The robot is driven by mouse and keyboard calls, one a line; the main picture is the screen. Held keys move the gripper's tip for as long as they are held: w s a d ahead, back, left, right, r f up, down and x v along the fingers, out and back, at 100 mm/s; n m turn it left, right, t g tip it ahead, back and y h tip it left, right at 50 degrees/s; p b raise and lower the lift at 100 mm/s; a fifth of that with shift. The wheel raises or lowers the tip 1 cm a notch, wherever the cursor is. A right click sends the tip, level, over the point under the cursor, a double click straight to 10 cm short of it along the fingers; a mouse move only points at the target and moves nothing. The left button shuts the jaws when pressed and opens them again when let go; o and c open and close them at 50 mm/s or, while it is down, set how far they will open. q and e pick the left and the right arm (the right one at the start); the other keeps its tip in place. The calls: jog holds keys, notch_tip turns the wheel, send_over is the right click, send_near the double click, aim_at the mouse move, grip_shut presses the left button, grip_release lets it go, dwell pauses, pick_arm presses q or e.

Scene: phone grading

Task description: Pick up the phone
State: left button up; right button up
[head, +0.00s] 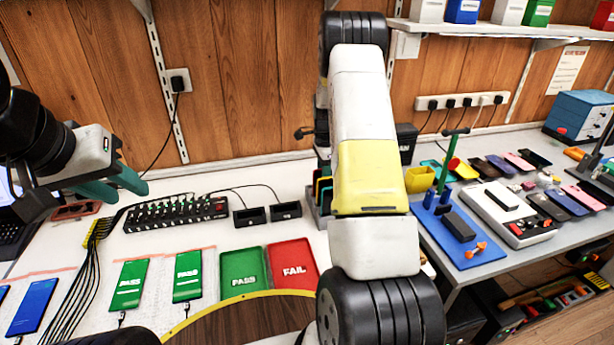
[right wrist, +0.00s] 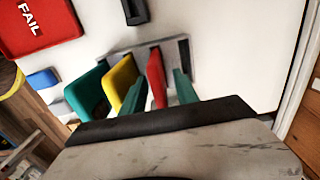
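Two phones with green PASS screens, the left one (head: 130,283) and the right one (head: 187,275), lie on the white bench in the head view. A blue-screen phone (head: 35,306) lies farther left, with part of another at the picture edge. My left gripper (head: 118,186) is open and empty, above the bench beyond the phones. My right arm fills the middle of the head view and hides its gripper there. In the right wrist view my right gripper (right wrist: 160,76) shows two parted teal fingers over a rack; a red panel (right wrist: 156,80) shows between them.
A green PASS tray (head: 244,284) and a red FAIL tray (head: 292,280) lie right of the phones. A black multi-port hub (head: 176,213) with cables stands behind. The grey rack (right wrist: 186,50) holds coloured panels. A right-hand table carries a blue fixture (head: 470,246) and more phones.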

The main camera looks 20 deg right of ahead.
grip_shut()
dwell(1.3)
